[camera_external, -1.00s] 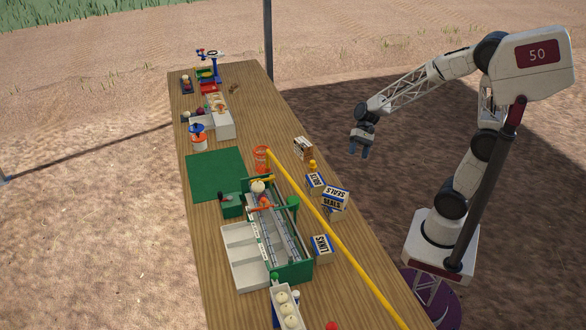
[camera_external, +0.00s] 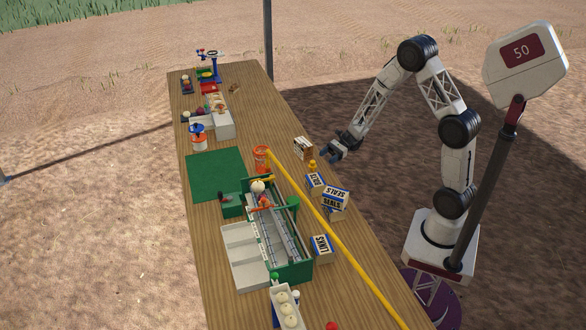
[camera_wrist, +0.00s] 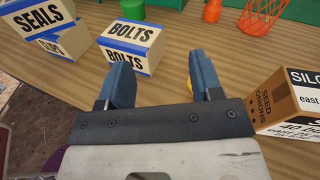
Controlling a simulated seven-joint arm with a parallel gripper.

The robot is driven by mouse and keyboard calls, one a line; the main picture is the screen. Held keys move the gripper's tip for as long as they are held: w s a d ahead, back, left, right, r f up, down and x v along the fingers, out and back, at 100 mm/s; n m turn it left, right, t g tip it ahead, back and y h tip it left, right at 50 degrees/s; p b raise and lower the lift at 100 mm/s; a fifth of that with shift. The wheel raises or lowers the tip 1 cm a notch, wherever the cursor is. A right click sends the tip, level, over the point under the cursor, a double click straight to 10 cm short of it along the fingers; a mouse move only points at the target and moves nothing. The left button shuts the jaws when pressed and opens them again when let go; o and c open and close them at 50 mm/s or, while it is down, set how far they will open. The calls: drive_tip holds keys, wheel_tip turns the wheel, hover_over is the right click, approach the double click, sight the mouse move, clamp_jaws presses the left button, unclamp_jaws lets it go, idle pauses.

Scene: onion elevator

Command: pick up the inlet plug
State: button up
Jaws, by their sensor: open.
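I cannot tell for certain which object is the inlet plug; none carries that label. A small orange piece (camera_wrist: 212,11) stands beside the orange wire basket in the wrist view. Another orange part (camera_external: 264,202) lies in the green-framed elevator (camera_external: 303,232). A yellow-orange item (camera_external: 312,164) stands by the bolts box, and a red one (camera_external: 332,325) shows at the bottom edge. My gripper (camera_external: 330,152) is open and empty by the table's right edge. In the wrist view its blue fingers (camera_wrist: 165,78) are apart, with a bit of yellow behind the right one.
The bolts box (camera_wrist: 130,45), seals box (camera_wrist: 38,18) and seed onions box (camera_wrist: 275,100) stand near my gripper. The orange wire basket (camera_external: 261,152) is beyond, next to the green mat (camera_external: 213,174). A long yellow bar (camera_external: 335,243) slants across the table's right side.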

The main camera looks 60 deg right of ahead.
sight(312, 161)
drive_tip(key=w+d+f+m+t, duration=0.2)
drive_tip(key=d+f, duration=0.1)
drive_tip(key=w+d+f+m+t, duration=0.1)
drive_tip(key=f, duration=0.1)
drive_tip(key=shift+w+d+f+m, duration=0.15)
drive_tip(key=shift+d+f+m, duration=0.05)
drive_tip(key=shift+m, duration=0.2)
drive_tip(key=shift+x, duration=1.3)
drive_tip(key=shift+x, duration=2.65)
drive_tip(key=shift+f, duration=0.15)
drive_tip(key=c, duration=0.7)
